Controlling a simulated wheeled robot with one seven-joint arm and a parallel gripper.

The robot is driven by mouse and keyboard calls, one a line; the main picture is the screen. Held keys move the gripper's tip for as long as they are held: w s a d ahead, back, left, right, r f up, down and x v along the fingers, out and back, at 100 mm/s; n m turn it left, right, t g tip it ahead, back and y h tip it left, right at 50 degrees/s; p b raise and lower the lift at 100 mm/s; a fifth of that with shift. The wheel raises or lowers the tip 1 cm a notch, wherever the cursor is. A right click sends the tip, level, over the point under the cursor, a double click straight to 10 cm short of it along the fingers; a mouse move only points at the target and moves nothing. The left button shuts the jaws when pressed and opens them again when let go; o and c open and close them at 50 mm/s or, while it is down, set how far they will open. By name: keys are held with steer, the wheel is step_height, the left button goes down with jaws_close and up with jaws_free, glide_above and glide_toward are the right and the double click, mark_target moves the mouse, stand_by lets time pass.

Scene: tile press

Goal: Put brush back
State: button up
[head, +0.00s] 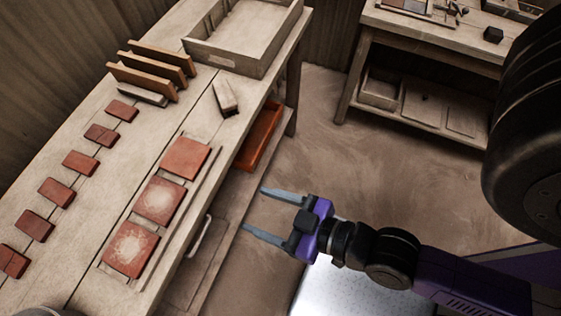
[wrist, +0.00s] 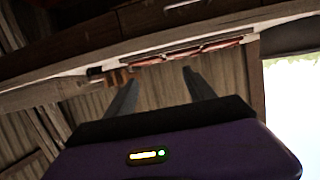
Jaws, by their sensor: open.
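A pale wooden block with a dark underside edge (head: 225,97), which looks like the brush, lies on the workbench near its right edge, just in front of the wooden tray. I cannot make out its bristles clearly. My gripper (head: 254,209) is open and empty, out over the floor beside the bench's right edge, apart from the block. In the wrist view my gripper (wrist: 158,78) has its fingers spread with nothing between them. The bench edge and tiles (wrist: 190,52) show beyond the fingers there. I cannot identify the brush in that view.
Three large red tiles (head: 185,158), two with pale dust, lie on the workbench (head: 95,222). Several small red tiles (head: 81,163) line its left side. Upright boards (head: 150,72) and a wooden tray (head: 262,58) stand behind. An orange bin (head: 262,138) sits below. Open floor (head: 340,165) lies right.

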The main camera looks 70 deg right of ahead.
steer(key=s+d+r, duration=0.3)
steer(key=s+r, duration=0.2)
steer(key=s, duration=0.1)
steer(key=shift+s+d+r+t, duration=0.2)
steer(key=shift+s+t, duration=0.1)
steer(key=shift+s, duration=0.1)
